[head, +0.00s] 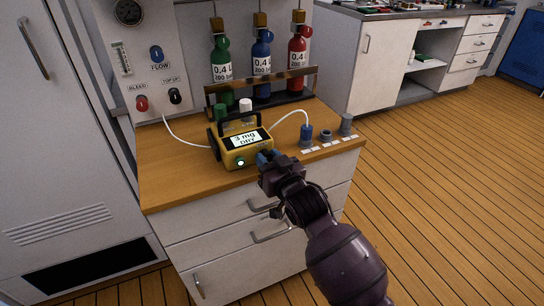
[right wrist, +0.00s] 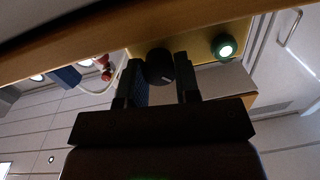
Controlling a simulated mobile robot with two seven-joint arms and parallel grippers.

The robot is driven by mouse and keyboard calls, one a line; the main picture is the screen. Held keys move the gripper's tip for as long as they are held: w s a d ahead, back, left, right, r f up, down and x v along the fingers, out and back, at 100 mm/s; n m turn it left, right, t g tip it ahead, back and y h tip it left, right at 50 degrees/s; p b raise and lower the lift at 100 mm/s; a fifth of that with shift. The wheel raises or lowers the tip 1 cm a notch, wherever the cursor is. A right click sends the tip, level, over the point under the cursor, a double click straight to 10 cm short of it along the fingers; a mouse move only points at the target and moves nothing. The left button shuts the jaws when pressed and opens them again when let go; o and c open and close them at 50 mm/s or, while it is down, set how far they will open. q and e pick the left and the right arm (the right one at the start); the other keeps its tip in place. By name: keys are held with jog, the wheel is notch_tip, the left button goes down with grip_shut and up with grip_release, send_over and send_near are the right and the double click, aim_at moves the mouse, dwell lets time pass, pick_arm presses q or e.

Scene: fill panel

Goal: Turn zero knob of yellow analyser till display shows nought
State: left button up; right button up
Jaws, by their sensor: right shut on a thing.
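The yellow analyser (head: 231,152) stands on the wooden counter top. Its white display (head: 244,139) seems to read "3 mg"; the line below is too small to read surely. A green-lit button (head: 240,162) is on its front, and it also shows in the right wrist view (right wrist: 225,46). My right gripper (head: 267,157) is at the analyser's front right corner. In the right wrist view the black zero knob (right wrist: 160,66) sits between the two fingers of my right gripper (right wrist: 160,80), which is shut on it. My left gripper is not in view.
Green (head: 221,65), blue (head: 262,65) and red (head: 297,52) bottles stand in a rack behind the analyser. A panel (head: 150,60) with knobs is at the left. A blue-topped fitting (head: 306,134) and grey fittings stand on the right of the counter (head: 185,178).

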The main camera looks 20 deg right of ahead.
jog(key=shift+r+n+p, duration=0.45)
jog(key=shift+n+p, duration=0.15)
jog(key=shift+n, duration=0.1)
jog(key=shift+f+n+p, duration=0.2)
jog(key=shift+n+p, duration=0.4)
jog(key=shift+n, duration=0.1)
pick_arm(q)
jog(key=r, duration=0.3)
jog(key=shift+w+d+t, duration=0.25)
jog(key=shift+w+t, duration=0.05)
pick_arm(e)
jog(key=shift+f+n, duration=0.2)
jog(key=shift+n, duration=0.1)
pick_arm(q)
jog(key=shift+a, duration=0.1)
pick_arm(e)
jog(key=shift+f, duration=0.1)
jog(key=o, duration=0.9)
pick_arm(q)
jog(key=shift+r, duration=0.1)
pick_arm(e)
jog(key=shift+s, duration=0.15)
